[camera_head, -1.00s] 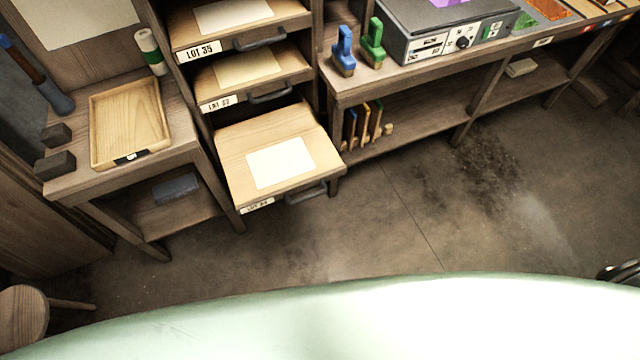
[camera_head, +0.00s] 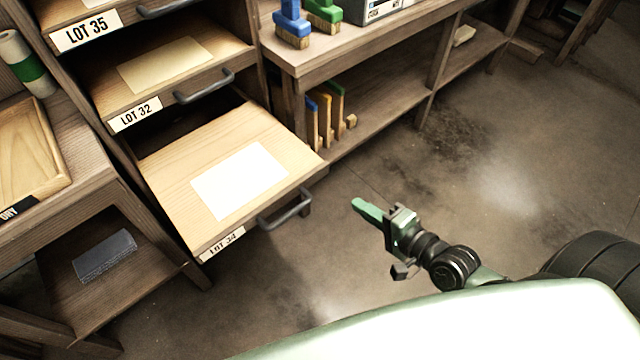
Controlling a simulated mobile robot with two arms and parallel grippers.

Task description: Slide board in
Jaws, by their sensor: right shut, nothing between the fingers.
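The LOT 34 board (camera_head: 160,158) is pulled out from the rack at the lower left of centre, with a blank pale sheet (camera_head: 240,180) on it. Its front edge carries a dark handle (camera_head: 286,209) and a label (camera_head: 222,244). The LOT 32 board (camera_head: 105,90) sits further in above it. My right gripper (camera_head: 364,209) is shut and empty, to the right of the handle and apart from it. My left gripper is not in view.
A side table (camera_head: 85,185) with a wooden tray (camera_head: 30,150) stands left of the rack. A workbench (camera_head: 350,50) with blue and green brushes (camera_head: 292,22) stands behind on the right. The floor (camera_head: 500,180) right of the board is clear.

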